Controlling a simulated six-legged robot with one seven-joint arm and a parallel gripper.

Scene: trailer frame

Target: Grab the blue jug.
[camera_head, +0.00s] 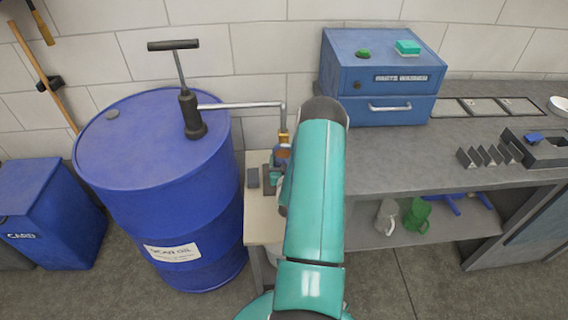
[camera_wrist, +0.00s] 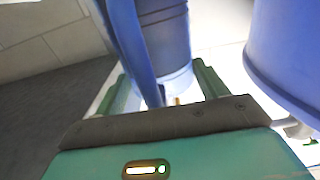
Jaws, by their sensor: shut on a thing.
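The blue jug (camera_wrist: 168,38) fills the upper middle of the wrist view, its long handle strip running down between the fingers. My gripper (camera_wrist: 163,84) has one green finger on each side of the handle and is shut on the jug. The exact contact is partly hidden by the gripper's dark edge. In the head view, a small part of the jug (camera_head: 284,151) shows beside my teal arm, with something brown at its top, just under the pump spout. My arm hides most of the jug and gripper there.
A blue drum (camera_head: 150,190) with a hand pump (camera_head: 190,110) stands close on the left, its spout reaching over the small pale table (camera_head: 262,220). A workbench (camera_head: 400,160) with a blue parts washer (camera_head: 375,75) is on the right. Grey (camera_head: 388,215) and green (camera_head: 417,214) jugs sit on its lower shelf.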

